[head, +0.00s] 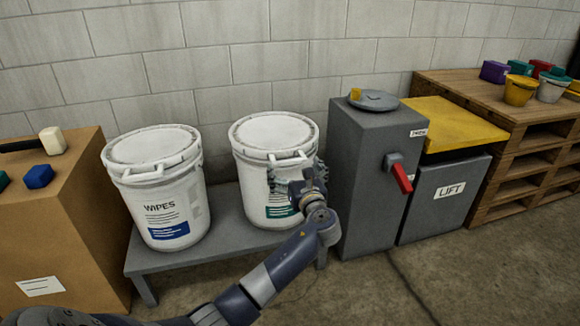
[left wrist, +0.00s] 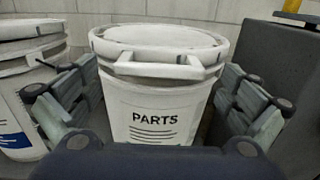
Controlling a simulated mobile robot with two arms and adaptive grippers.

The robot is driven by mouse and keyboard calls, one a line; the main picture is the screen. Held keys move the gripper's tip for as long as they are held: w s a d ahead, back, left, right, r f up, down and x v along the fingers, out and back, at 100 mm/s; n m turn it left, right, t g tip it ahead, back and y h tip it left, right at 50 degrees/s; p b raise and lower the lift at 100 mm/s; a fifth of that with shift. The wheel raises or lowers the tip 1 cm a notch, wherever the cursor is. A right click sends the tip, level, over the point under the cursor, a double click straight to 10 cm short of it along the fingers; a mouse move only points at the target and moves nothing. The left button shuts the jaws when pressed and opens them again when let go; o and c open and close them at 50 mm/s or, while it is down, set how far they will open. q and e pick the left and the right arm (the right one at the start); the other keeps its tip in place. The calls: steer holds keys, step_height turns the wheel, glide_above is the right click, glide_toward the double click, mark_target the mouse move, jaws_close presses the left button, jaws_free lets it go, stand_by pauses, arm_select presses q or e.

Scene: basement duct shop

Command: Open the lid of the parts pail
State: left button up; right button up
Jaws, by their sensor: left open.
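The parts pail (head: 248,183) is white with a green label patch and stands upright on a low grey bench. Its white lid (head: 275,130) is on, with a white handle bar (head: 288,162) at the front. In the left wrist view the pail (left wrist: 150,115) reads PARTS, and its lid (left wrist: 160,38) and handle bar (left wrist: 158,69) face me. My left gripper (head: 298,178) is in front of the pail, just below the handle bar. In the left wrist view its open fingers (left wrist: 158,100) stand on either side of the pail. My right gripper is not in view.
A similar white WIPES pail (head: 160,212) stands left on the same bench (head: 220,237). A grey cabinet (head: 362,200) with a red lever (head: 400,176) is close on the right. Beyond it are a LIFT bin (head: 440,205) and stacked pallets (head: 500,195). Floor in front is clear.

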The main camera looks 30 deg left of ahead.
mark_target(291, 163)
arm_select(q)
steer(key=shift+b+x, duration=0.45)
steer(key=shift+x, duration=1.3)
steer(key=c, duration=1.3)
steer(key=shift+c, duration=0.3)
